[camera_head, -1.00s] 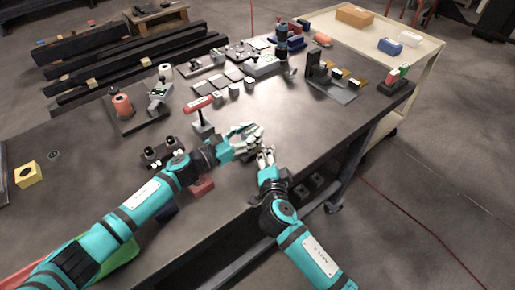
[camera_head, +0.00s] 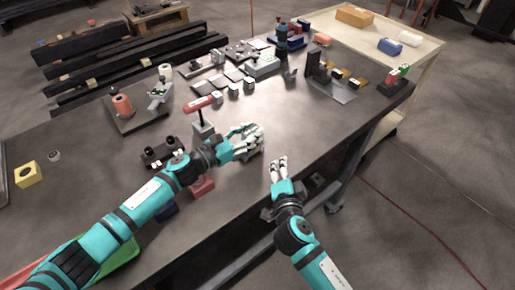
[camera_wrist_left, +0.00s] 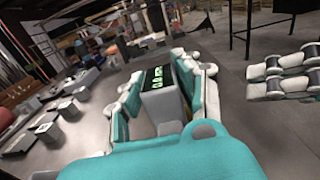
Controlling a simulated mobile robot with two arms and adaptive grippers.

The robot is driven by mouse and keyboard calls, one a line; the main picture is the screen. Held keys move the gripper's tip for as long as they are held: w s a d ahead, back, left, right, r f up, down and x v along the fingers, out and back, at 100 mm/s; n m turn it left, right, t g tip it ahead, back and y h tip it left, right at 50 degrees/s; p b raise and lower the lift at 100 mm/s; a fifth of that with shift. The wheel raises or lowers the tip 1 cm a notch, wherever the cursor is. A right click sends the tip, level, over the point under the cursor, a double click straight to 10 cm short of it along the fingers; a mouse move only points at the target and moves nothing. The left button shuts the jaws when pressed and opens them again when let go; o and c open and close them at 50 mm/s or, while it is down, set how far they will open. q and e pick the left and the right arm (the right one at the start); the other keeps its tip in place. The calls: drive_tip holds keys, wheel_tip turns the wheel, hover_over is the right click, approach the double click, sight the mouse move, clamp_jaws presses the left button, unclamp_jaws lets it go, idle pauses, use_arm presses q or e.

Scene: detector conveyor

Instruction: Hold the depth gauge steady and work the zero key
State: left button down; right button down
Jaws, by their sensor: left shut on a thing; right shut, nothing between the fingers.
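The depth gauge (camera_wrist_left: 160,100) is a small pale grey box with a dark top face and glowing green marks, seen in the left wrist view. My left gripper (camera_head: 254,138) is shut on it, with fingers on both sides; the gauge is mostly hidden by the fingers in the head view. It is held near the workbench's front edge. My right gripper (camera_head: 278,163) is shut and empty, apart from the gauge, lower and to the right in the head view. Its pale fingers also show at the right of the left wrist view (camera_wrist_left: 285,78). I cannot make out the zero key separately.
The dark workbench (camera_head: 90,165) carries a red-handled tool (camera_head: 198,104) beside my left gripper, a black fixture (camera_head: 163,153) and several blocks farther back. A yellow block (camera_head: 28,176) sits at far left. A cream cart (camera_head: 425,48) stands behind. The bench right of the grippers is clear.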

use_arm(q)
drive_tip(key=c, duration=0.8)
unclamp_jaws()
drive_tip(key=shift+c, duration=0.2)
